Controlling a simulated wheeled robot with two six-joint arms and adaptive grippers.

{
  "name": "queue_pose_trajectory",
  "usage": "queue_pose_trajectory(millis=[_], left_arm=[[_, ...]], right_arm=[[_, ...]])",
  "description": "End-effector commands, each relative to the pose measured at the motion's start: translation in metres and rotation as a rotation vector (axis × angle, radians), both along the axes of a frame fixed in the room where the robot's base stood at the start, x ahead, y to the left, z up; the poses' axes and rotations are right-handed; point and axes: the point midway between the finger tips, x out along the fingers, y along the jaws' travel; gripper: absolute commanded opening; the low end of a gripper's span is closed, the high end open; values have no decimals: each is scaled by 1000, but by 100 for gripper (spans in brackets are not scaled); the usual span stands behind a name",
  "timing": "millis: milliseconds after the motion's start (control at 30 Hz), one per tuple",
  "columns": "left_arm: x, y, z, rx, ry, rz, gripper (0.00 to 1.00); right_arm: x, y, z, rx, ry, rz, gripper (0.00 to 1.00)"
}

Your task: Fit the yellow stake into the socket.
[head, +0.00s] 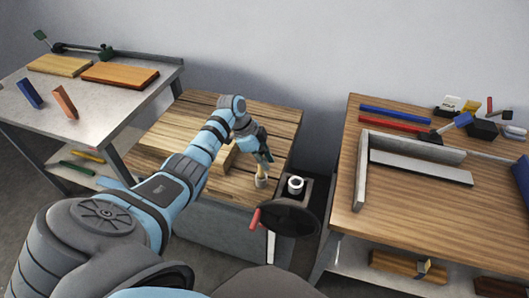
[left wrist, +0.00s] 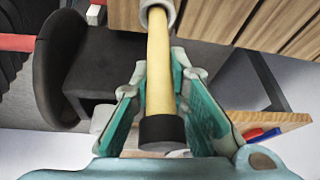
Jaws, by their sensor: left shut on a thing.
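The yellow stake (left wrist: 160,70) has a black end cap (left wrist: 162,132) near my palm. My left gripper (left wrist: 163,85) has its green-padded fingers on both sides of the stake and is shut on it. In the head view the left gripper (head: 266,156) is over the front of the wooden table, holding the stake (head: 262,170) roughly upright. Its far end meets a pale ring-shaped socket (head: 261,182), which also shows in the left wrist view (left wrist: 170,8). I cannot tell how deep the end sits. My right gripper is not in view.
A white cup-like ring (head: 296,182) stands on a dark box right of the socket. A black wheel (head: 292,219) with a red handle (head: 255,219) is in front. Side benches (head: 30,110) (head: 400,222) hold boards and tools.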

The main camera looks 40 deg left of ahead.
Motion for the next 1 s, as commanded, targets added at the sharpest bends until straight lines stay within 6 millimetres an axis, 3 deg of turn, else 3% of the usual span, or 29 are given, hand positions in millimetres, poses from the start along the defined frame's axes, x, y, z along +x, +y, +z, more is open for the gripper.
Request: queue_pose_trajectory(millis=[400, 433, 567, 867, 1000], left_arm=[[0, 0, -11, 0, 0, 0, 0], [0, 0, -11, 0, 0, 0, 18], [0, 0, -10, 0, 0, 0, 38], [0, 0, -9, 0, 0, 0, 38], [-4, 7, 7, 2, -2, 1, 38]], right_arm=[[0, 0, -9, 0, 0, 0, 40], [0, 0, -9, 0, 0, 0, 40], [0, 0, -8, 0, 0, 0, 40], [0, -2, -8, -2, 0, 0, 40], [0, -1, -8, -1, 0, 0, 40]])
